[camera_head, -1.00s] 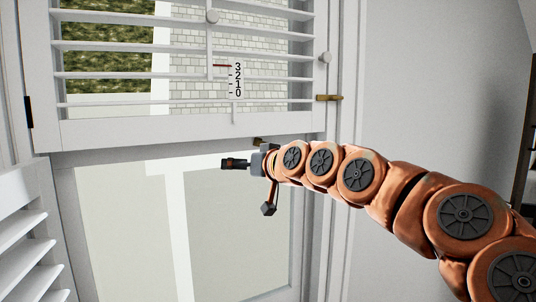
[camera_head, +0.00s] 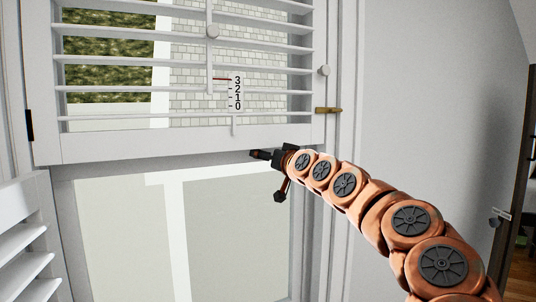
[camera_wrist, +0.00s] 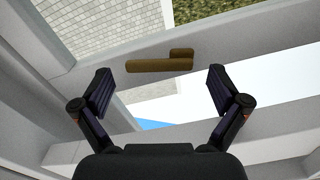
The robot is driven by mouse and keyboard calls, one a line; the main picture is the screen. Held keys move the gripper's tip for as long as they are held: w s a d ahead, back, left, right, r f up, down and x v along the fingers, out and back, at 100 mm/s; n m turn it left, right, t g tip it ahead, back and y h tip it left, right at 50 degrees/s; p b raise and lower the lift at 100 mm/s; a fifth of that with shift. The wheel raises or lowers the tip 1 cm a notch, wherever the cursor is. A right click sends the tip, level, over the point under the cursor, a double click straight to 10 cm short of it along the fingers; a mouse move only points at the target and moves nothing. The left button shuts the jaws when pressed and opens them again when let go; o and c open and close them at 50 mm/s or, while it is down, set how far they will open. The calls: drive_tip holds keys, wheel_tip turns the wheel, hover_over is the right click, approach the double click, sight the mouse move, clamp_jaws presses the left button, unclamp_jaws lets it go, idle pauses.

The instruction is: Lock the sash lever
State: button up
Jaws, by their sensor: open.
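The brass sash lever (camera_wrist: 160,63) shows in the wrist view on a pale window rail, its long arm pointing left and a short raised block at its right end. My gripper (camera_wrist: 160,88) is open, with one finger on each side below the lever; nothing is between the fingers. In the head view my gripper (camera_head: 258,154) is at the bottom rail of the shutter, and the lever is hidden there.
A white louvred shutter (camera_head: 190,144) with a 0–3 scale (camera_head: 237,92) hangs above my gripper. A small brass catch (camera_head: 328,110) and a round knob (camera_head: 323,71) are at its right edge. Another louvred panel (camera_head: 22,208) is at lower left. The right wall is bare.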

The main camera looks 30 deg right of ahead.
drive_tip(key=shift+w, duration=0.45)
drive_tip(key=c, duration=1.1)
drive_tip(key=shift+r+n+b, duration=0.15)
drive_tip(key=shift+n+b, duration=0.7)
drive_tip(key=shift+r+n+b, duration=0.15)
drive_tip(key=shift+n+b, duration=0.65)
drive_tip(key=shift+n, duration=0.05)
